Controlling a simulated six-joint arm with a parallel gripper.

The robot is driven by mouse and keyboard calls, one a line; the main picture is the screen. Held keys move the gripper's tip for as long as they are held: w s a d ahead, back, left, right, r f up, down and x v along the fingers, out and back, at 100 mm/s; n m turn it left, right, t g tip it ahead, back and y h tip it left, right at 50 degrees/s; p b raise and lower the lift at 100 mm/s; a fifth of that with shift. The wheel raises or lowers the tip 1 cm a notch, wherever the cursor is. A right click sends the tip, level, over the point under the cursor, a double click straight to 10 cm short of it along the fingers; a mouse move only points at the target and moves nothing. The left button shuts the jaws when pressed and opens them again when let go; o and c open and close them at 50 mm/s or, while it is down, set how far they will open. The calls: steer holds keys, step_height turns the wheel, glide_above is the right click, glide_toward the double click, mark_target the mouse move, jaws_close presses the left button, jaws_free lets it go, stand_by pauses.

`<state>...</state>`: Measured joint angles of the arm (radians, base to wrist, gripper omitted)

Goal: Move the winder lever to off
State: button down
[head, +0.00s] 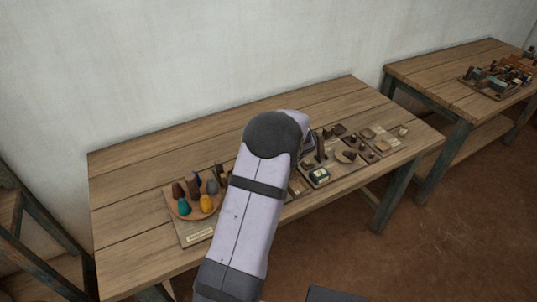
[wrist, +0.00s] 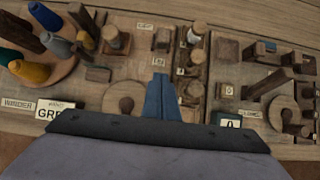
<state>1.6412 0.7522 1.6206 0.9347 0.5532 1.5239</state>
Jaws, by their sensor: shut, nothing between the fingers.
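In the wrist view a white label reading WINDER (wrist: 17,103) lies at the left end of a wooden board (wrist: 80,88). A small dark wooden upright piece (wrist: 162,40) stands on this board beyond my fingers, with small pale labels near it. It may be the winder lever, but I cannot tell surely, nor read its setting. My gripper (wrist: 160,80) is shut and empty, its blue-grey fingers together above the board, between a round wooden disc (wrist: 122,100) and the board's right edge. In the head view my arm hides the gripper and this middle part.
Coloured cones stand on a round tray (head: 170,208) at the left. Another board (head: 340,172) with wooden parts lies to the right. The table's back (head: 250,115) is clear. A second table (head: 440,70) stands farther right.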

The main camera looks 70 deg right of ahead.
steer(key=shift+w+d+r+p, duration=0.15)
steer(key=shift+w+d+p, duration=0.55)
steer(key=shift+w+d, duration=0.1)
steer(key=shift+w+d+r+p, duration=0.1)
steer(key=shift+w+d+p, duration=0.6)
steer(key=shift+w+d, duration=0.05)
steer(key=shift+w+r, duration=0.1)
steer(key=shift+r, duration=0.05)
steer(key=w+d+r+p, duration=0.1)
steer(key=p, duration=0.1)
steer(key=w+d+r+p, duration=0.1)
steer(key=p, duration=0.1)
steer(key=shift+w+d, duration=0.25)
steer(key=shift+w+d+p, duration=0.65)
steer(key=shift+w+d, duration=0.2)
steer(key=shift+d, duration=0.05)
steer(key=shift+w+d, duration=0.8)
steer(key=shift+w, duration=0.05)
steer(key=shift+r, duration=0.1)
